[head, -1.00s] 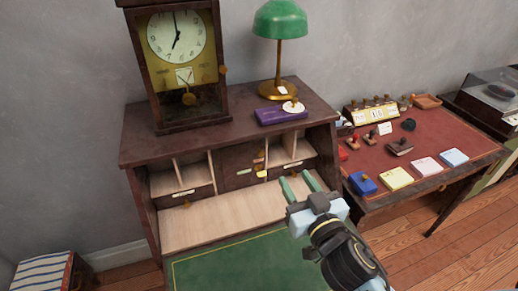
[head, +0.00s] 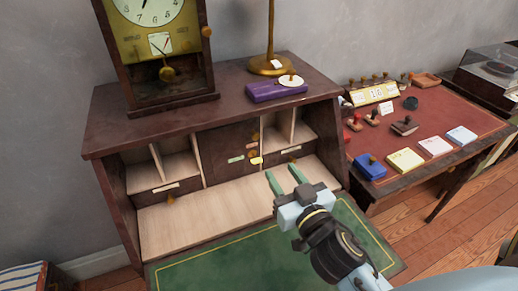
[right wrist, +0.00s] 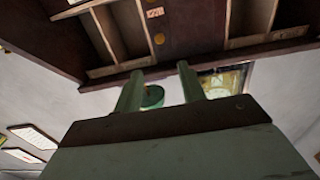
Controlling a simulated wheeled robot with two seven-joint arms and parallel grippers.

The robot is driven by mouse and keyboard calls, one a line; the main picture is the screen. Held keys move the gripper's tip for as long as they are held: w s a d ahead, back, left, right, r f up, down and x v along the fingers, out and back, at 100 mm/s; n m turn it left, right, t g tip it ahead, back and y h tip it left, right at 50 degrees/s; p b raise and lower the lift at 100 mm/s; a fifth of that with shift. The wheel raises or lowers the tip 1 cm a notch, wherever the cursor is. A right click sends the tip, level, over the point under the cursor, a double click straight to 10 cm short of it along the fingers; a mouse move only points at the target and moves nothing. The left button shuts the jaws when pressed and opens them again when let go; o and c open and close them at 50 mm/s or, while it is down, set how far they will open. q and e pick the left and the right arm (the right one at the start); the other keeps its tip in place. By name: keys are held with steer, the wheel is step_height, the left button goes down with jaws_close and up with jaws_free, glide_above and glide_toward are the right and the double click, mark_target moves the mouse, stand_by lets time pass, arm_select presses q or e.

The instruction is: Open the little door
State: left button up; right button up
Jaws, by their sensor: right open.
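The little door (head: 225,150) is a dark brown panel in the middle of the desk's cubby unit. It looks shut. A small brass knob (head: 253,153) and small coloured tags are near its right edge. The door also shows near the top of the right wrist view (right wrist: 192,28), which is turned over. My right gripper (head: 285,180) is open and empty, with green fingers, in front of the unit and to the lower right of the door. Its fingers (right wrist: 160,88) look apart from the door. My left gripper is not in view.
Open cubbies and small drawers flank the door. A clock (head: 160,50), a purple box (head: 276,90) and a lamp (head: 270,66) stand on top. The green writing surface (head: 215,265) is clear. A red-topped table (head: 450,118) with stamps stands at the right.

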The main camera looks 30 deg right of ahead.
mark_target(256, 137)
steer(key=w, duration=1.3)
steer(key=shift+w+d+f, duration=0.15)
steer(key=shift+w+d, duration=0.05)
steer(key=shift+d, duration=0.2)
jaws_close()
